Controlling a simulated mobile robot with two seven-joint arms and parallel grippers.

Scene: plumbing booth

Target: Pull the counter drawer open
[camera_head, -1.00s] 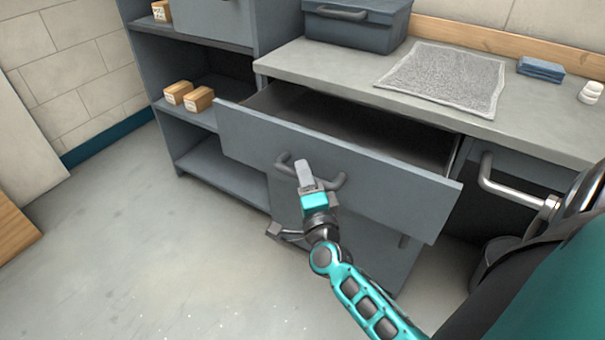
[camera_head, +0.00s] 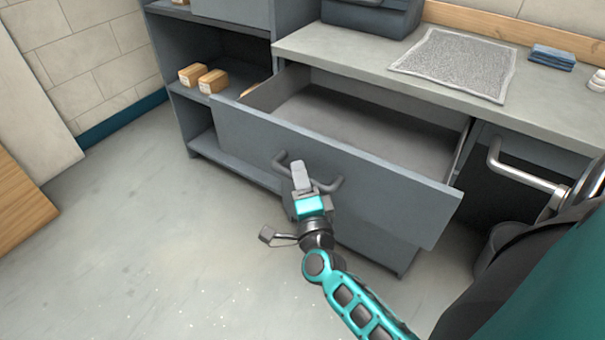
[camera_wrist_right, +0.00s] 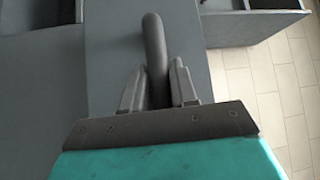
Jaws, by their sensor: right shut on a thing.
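The counter drawer (camera_head: 400,190) is a wide grey drawer, standing well out from under the counter, with its empty interior (camera_head: 350,117) in view. Its dark bar handle (camera_head: 334,186) is on the front panel. My right gripper (camera_head: 301,178) is at the handle's left part. In the right wrist view the handle (camera_wrist_right: 154,45) passes between the two fingers of my right gripper (camera_wrist_right: 159,85), which are shut on it. The left gripper is not in view.
The counter top (camera_head: 330,57) carries a grey mat (camera_head: 455,65), a dark toolbox (camera_head: 372,18) and blue cloths (camera_head: 552,58). Open shelves with small boxes (camera_head: 212,81) stand left of the drawer. A metal rail (camera_head: 525,178) juts out at right. The floor in front is clear.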

